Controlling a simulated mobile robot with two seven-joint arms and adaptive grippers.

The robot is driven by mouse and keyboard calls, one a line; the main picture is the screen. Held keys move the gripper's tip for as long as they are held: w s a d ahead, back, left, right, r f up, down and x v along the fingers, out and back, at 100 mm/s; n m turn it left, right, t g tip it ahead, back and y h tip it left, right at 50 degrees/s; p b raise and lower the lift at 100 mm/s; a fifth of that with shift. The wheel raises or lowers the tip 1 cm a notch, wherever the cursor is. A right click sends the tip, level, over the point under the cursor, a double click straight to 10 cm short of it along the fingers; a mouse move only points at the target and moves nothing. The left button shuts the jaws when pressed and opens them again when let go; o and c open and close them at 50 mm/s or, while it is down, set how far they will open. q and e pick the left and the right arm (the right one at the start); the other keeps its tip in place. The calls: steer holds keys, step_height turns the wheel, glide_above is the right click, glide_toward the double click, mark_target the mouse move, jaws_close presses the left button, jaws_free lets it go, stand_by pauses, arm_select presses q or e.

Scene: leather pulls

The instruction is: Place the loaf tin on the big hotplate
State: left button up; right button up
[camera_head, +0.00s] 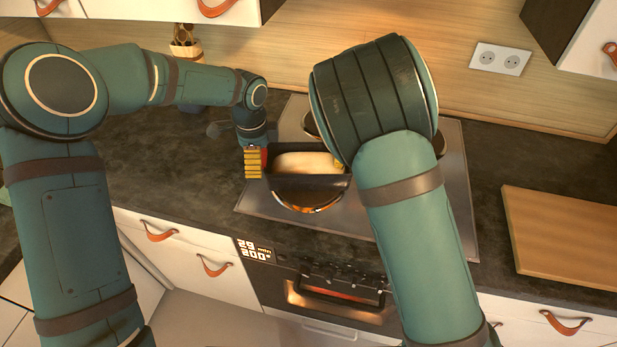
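The dark loaf tin (305,183), with a pale loaf in it, is over the front hotplate (312,208) of the hob. The hotplate's shiny front edge shows below the tin; I cannot tell whether the two touch. My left gripper (254,161), with yellow ridged fingers, is at the tin's left end; its grip is unclear. My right gripper (340,163) is almost all hidden behind my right arm; only a bit of yellow shows at the tin's right end.
The hob (262,203) lies in a dark worktop (170,190). A wooden board (565,240) lies on the right. A utensil holder (186,48) stands at the back left. An oven (330,290) is below the hob. A socket (500,59) is on the back wall.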

arm_select(q)
steer(key=shift+r, duration=0.1)
arm_select(e)
steer(key=shift+r, duration=0.1)
step_height(320, 180, up, 12)
steer(key=shift+f, duration=0.1)
arm_select(q)
step_height(320, 180, up, 12)
stand_by(0.6)
stand_by(0.5)
